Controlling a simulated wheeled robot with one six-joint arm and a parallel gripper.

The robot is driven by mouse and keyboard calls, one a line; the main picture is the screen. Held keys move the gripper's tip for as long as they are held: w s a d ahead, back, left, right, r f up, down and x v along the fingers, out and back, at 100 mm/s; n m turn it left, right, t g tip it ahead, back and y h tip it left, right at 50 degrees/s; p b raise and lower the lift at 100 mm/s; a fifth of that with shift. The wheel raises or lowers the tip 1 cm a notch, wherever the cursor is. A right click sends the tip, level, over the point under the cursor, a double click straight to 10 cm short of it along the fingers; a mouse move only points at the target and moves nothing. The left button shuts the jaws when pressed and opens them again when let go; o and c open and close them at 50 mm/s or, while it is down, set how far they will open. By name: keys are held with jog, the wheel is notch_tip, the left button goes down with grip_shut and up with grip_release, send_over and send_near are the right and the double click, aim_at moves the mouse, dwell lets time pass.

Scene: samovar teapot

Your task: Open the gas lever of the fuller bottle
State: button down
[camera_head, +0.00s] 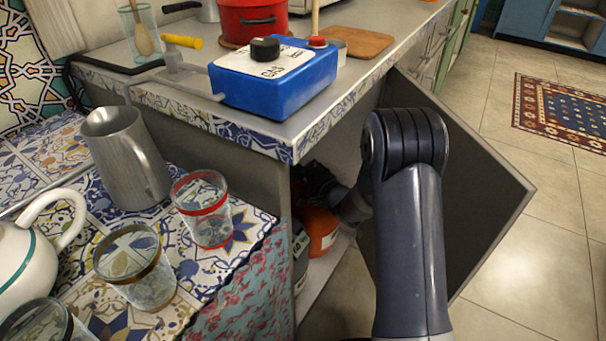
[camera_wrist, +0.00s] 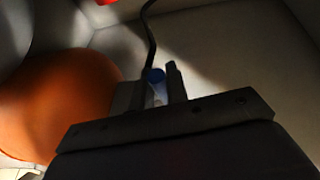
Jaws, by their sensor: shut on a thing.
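An orange gas bottle (camera_head: 318,229) stands inside the open cabinet under the counter. It also fills the left of the wrist view (camera_wrist: 55,105). My gripper (camera_wrist: 152,82) is beside its right side there, shut on a small blue-topped piece (camera_wrist: 156,76), which looks like a gas lever. Most of that piece is hidden between the fingers. A grey rounded shape (camera_wrist: 14,32), possibly a second bottle, shows at the upper left. In the head view my gripper (camera_head: 318,182) is dark and partly hidden in the cabinet. Neither bottle's fill level can be read.
The open cabinet door (camera_head: 480,190) stands right of my arm. A dark hose (camera_wrist: 150,30) rises above the gripper. On the counter sit a blue gas box (camera_head: 290,88), a red pot (camera_head: 250,22) and a yellow-handled valve (camera_head: 182,41). Glasses and a metal jug (camera_head: 125,160) stand at left.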

dwell(0.3)
jog(key=shift+d+r+n+g+y+p, duration=0.3)
jog(key=shift+n+y+p, duration=0.1)
jog(key=shift+p, duration=0.8)
jog(key=n+g+y+p, duration=0.2)
jog(key=p, duration=0.1)
jog(key=d+n+p, duration=0.1)
jog(key=p, duration=0.1)
jog(key=shift+s+d+g+y, duration=0.1)
jog(key=shift+s+g+y, duration=0.15)
jog(key=shift+g+y, duration=0.15)
jog(key=shift+s+d+f+n+g+y, duration=0.1)
jog(key=shift+d+f+n+g+y, duration=0.05)
jog(key=shift+f+n+g+y, duration=0.2)
jog(key=c, duration=1.4)
grip_release()
